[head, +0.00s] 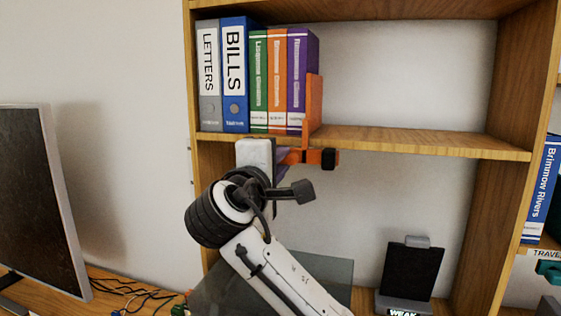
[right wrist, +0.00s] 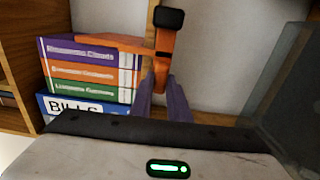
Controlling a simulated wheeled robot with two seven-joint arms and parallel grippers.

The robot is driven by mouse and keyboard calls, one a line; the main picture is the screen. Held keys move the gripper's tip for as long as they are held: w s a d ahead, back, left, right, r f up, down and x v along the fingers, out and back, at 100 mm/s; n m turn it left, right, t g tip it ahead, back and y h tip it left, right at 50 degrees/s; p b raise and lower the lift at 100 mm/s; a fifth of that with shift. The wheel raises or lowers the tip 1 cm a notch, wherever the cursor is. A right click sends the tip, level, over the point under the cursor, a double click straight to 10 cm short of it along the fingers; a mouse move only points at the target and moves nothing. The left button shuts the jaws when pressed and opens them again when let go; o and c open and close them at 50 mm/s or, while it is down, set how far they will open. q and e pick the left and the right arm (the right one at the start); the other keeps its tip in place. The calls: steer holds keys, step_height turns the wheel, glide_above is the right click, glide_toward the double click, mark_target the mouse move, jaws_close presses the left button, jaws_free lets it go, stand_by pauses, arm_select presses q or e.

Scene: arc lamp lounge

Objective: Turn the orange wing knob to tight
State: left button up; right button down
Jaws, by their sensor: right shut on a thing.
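An orange clamp-type bookend (head: 314,100) stands on the shelf against the purple book, with its lower part below the shelf's front edge. An orange bar there ends in a black block (head: 329,159), which also shows in the right wrist view (right wrist: 168,18). My right gripper (head: 284,160) is in front of the shelf edge. In the right wrist view its purple fingers (right wrist: 161,92) are shut on the orange wing knob (right wrist: 161,73). The fingers and my arm hide much of the knob, so its turn angle cannot be told. My left gripper is not in view.
Binders and books (head: 235,75) stand at the left of the wooden shelf (head: 430,147), with bare shelf to their right. A dark stand (head: 411,270) is below right. A monitor (head: 35,200) and loose cables (head: 135,293) are at the left.

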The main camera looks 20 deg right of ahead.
stand_by(0.3)
steer(key=c, duration=1.7)
jaws_free()
steer(key=shift+s+a, duration=0.1)
steer(key=b+v, duration=0.2)
steer(key=v, duration=0.8)
steer(key=shift+a, duration=0.1)
